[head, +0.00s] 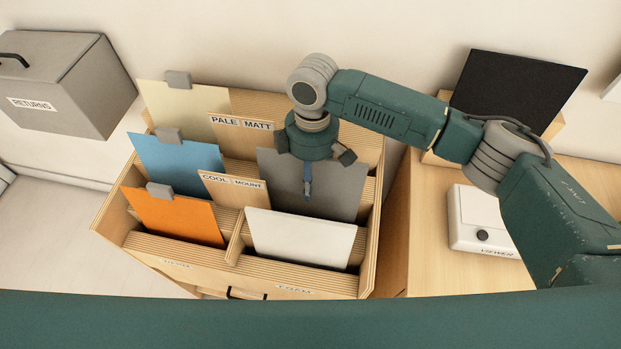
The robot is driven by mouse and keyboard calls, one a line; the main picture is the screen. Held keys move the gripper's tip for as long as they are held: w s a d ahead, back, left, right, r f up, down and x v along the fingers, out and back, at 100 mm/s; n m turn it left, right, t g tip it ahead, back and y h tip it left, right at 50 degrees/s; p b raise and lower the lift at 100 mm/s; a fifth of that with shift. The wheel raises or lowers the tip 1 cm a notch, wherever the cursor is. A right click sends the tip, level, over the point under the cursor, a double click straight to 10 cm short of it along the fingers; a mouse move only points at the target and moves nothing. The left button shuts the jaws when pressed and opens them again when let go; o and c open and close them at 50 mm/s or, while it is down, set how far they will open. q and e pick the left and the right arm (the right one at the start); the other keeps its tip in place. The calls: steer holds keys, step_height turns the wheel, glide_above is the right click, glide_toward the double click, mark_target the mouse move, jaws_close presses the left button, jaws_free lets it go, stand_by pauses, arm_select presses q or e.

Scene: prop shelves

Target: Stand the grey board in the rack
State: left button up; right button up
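The grey board (345,192) stands in the rack's right half, leaning back slightly, behind a white board (300,238). Its lower edge is hidden by the white board. The wooden rack (368,245) has stepped slots in two columns. My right gripper (316,158) is just above and in front of the grey board's top edge. Its two dark fingers are spread to either side of the blue strip, and it looks open. Whether a finger touches the board cannot be told. My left gripper is out of view.
Orange (173,217), blue (176,163) and cream (178,105) boards with grey clips stand in the left column. Wooden dividers read COOL MOUNT (232,188) and PALE MATT (240,123). A grey RETURNS box (75,85), a black panel (515,88) and a white device (480,220) flank the rack.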

steer(key=r, duration=0.8)
steer(key=w+r, duration=0.1)
steer(key=r, duration=0.3)
steer(key=shift+f, duration=0.1)
